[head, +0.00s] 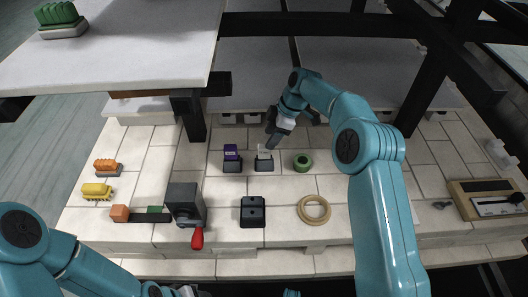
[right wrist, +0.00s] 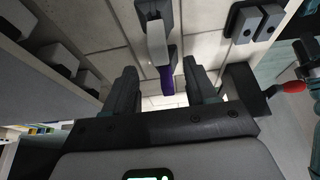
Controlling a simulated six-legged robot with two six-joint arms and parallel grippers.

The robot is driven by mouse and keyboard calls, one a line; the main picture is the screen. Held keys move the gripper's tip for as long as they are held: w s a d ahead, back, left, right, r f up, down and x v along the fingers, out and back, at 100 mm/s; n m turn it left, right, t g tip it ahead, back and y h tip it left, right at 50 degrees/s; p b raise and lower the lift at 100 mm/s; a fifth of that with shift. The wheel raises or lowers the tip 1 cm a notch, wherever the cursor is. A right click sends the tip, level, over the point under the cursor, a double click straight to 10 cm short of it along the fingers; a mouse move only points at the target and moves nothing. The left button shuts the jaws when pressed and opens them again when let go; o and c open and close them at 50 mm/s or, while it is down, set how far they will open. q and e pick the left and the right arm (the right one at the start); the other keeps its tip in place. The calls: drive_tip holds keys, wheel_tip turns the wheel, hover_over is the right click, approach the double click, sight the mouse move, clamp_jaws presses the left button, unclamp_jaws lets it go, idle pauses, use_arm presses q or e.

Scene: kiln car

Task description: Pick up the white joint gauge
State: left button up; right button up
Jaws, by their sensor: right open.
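The white joint gauge (head: 264,151) stands upright in a small dark holder (head: 264,164) on the pale tiled deck. It also shows in the right wrist view (right wrist: 157,43), above and between the finger tips. My right gripper (head: 272,139) is just behind and above the gauge in the head view, pointing down, with its jaws apart. In the right wrist view its fingers (right wrist: 160,88) are open with nothing clasped; a purple piece (right wrist: 168,80) shows between them, farther off. My left arm enters at the lower left; its gripper is out of the picture.
The purple piece (head: 231,152) stands in its own holder left of the gauge. A green ring (head: 303,161) lies close on the right. A raised shelf (head: 120,50) overhangs the upper left.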

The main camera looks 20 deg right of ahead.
sight(264, 155)
drive_tip(key=x, duration=0.6)
drive_tip(key=shift+w+f, duration=0.1)
drive_tip(key=shift+f, duration=0.2)
drive_tip(key=shift+r, duration=0.1)
clamp_jaws()
